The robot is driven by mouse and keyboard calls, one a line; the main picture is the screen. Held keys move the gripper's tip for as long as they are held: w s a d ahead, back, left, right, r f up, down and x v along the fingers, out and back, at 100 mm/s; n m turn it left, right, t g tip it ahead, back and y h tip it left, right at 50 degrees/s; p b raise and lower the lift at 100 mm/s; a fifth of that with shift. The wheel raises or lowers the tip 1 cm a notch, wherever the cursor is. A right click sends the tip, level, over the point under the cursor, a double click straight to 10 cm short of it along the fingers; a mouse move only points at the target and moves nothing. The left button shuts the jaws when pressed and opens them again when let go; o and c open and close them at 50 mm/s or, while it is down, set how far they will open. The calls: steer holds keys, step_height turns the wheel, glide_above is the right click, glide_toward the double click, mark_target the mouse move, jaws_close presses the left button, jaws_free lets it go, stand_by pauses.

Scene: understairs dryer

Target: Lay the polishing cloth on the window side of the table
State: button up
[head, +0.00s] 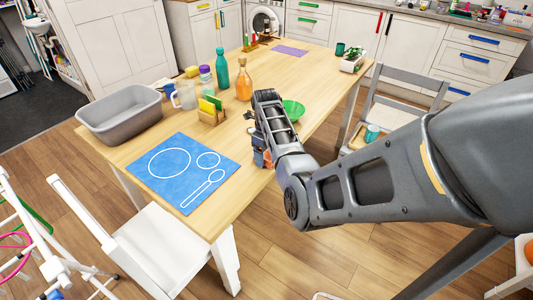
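I cannot pick out the polishing cloth for certain. A flat purple piece (290,50) that could be cloth lies at the far end of the wooden table (316,72). My arm reaches in from the right, and my gripper (258,148) is over the table's right edge, just left of a green bowl (293,109). My own wrist largely hides the fingers, so I cannot see whether they are open or hold anything. No window is visible, so I cannot tell which table side faces it.
A blue mat (182,187) with white outlines lies at the near end. A grey basin (121,113), a jug (184,95), bottles (244,80) and a sponge holder (212,113) stand left and middle. Chairs stand at the near end (160,245) and right side (398,105).

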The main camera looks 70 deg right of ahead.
mark_target(266, 155)
steer(key=shift+o, duration=1.1)
step_height(266, 155, up, 12)
steer(key=shift+r+b, duration=0.15)
steer(key=shift+b, duration=0.3)
steer(key=shift+a, duration=0.1)
